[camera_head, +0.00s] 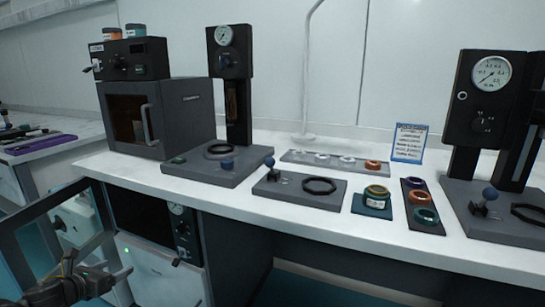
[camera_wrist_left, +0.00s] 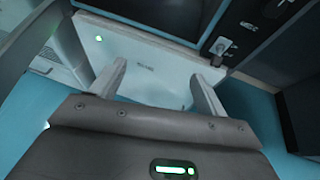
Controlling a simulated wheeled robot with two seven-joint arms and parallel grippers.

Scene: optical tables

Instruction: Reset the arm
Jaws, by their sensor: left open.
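My left gripper (camera_head: 104,275) is at the lower left of the head view, in front of and below the white tabletop. It is near the open glass door (camera_head: 62,232) of the cabinet under the table. In the left wrist view the gripper's two pale fingers (camera_wrist_left: 160,78) stand wide apart with nothing between them. Behind them is a white panel (camera_wrist_left: 140,62) with a green light, and the gap between fingers and panel is hard to judge. My right gripper is not in view.
The white table (camera_head: 240,198) bears a dark oven (camera_head: 180,115), two gauge presses (camera_head: 232,85) (camera_head: 490,100), a tray of rings (camera_head: 335,162), coloured ring stacks (camera_head: 376,195) and a blue-framed sign (camera_head: 409,143). A dark cabinet unit (camera_head: 150,222) stands beneath. The open door is close to my left arm.

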